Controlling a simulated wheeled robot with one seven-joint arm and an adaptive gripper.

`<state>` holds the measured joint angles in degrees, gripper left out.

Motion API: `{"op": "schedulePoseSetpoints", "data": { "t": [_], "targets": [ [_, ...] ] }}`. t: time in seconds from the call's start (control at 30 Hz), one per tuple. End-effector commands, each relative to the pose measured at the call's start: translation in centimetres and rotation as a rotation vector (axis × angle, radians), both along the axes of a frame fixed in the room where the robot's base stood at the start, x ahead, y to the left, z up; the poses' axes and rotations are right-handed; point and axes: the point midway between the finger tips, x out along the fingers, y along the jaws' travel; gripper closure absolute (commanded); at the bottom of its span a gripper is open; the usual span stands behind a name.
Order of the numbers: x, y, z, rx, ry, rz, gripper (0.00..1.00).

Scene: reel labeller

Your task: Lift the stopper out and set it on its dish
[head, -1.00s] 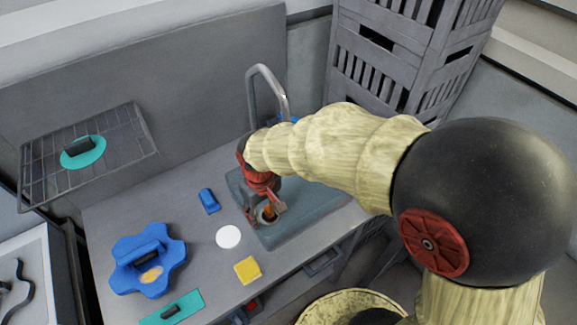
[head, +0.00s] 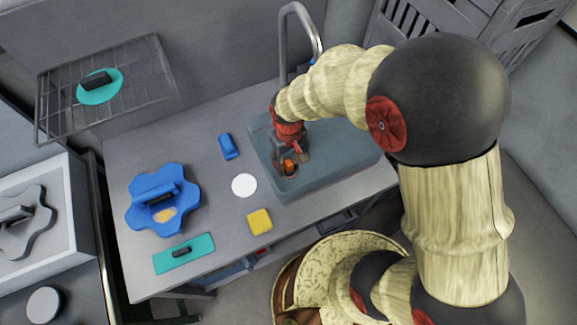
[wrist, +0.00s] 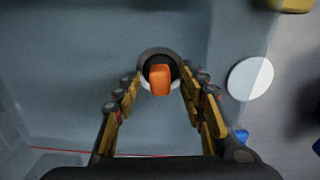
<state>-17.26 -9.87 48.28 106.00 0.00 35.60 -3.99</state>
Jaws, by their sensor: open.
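The stopper (wrist: 160,79) has an orange grip and sits in a round grey-rimmed hole in the basin floor; it also shows in the head view (head: 288,165). My gripper (wrist: 158,92) is open, with its fingers on either side of the orange grip and a gap on each side. In the head view my gripper (head: 292,160) reaches down into the basin over the hole. A flat white disc (head: 244,185), which looks like the dish, lies bare on the counter just left of the basin; it shows in the wrist view (wrist: 250,79) too.
The grey-blue basin (head: 340,165) has a raised rim and a tall curved tap (head: 300,25) behind it. A yellow sponge (head: 259,221), a small blue block (head: 228,146), a blue lobed object (head: 140,215) and a teal plate (head: 200,247) lie on the counter. A wire rack (head: 140,75) hangs above.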

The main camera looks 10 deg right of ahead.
Motion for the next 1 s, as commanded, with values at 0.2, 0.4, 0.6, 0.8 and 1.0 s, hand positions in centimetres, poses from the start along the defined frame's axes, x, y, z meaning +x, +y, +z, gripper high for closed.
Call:
{"op": "schedulePoseSetpoints", "data": {
  "t": [0.2, 0.4, 0.6, 0.8, 1.0],
  "targets": [
    [0.02, 0.00, -0.69, 0.000, 0.000, 0.000, 0.59],
    [0.02, 0.00, -0.67, 0.000, 0.000, 0.000, 0.67],
    [0.02, 0.00, -0.67, 0.000, 0.000, 0.000, 0.78],
    [0.02, 0.01, -0.67, 0.000, 0.000, 0.000, 0.89],
    [0.02, 0.00, -0.66, 0.000, 0.000, 0.000, 1.00]
  ]
}}
